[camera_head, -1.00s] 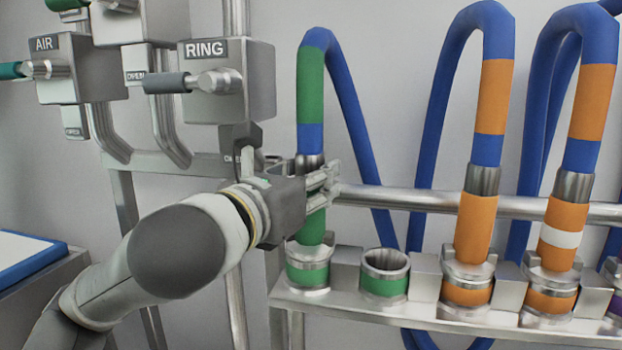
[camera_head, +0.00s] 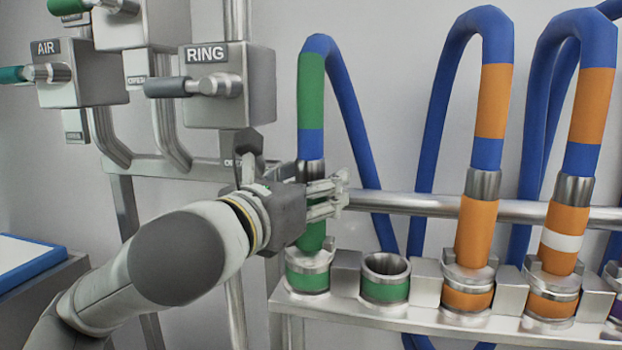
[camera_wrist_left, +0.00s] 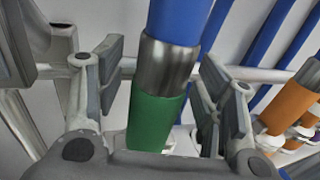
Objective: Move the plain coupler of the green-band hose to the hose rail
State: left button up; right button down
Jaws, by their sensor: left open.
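The green-band hose (camera_head: 311,78) is blue with a green band and hangs down at the left end of the row. Its plain green coupler (camera_head: 313,236), with a metal collar above, stands upright in a green-ringed socket (camera_head: 307,281). My left gripper (camera_head: 328,195) is open at the coupler's collar height and hides part of it. In the left wrist view, the coupler (camera_wrist_left: 155,120) stands between the spread fingers of my left gripper (camera_wrist_left: 165,88), with gaps on both sides. A horizontal metal rail (camera_head: 420,204) runs behind the hoses. My right gripper is not in view.
An empty green-ringed socket (camera_head: 385,278) is right of the coupler. Orange couplers, one plain (camera_head: 476,232) and one white-striped (camera_head: 562,241), stand farther right. The RING valve box (camera_head: 228,88) and its pipes are close above and left of my arm.

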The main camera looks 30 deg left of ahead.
pick_arm(q)
jog(key=shift+r, duration=5.1)
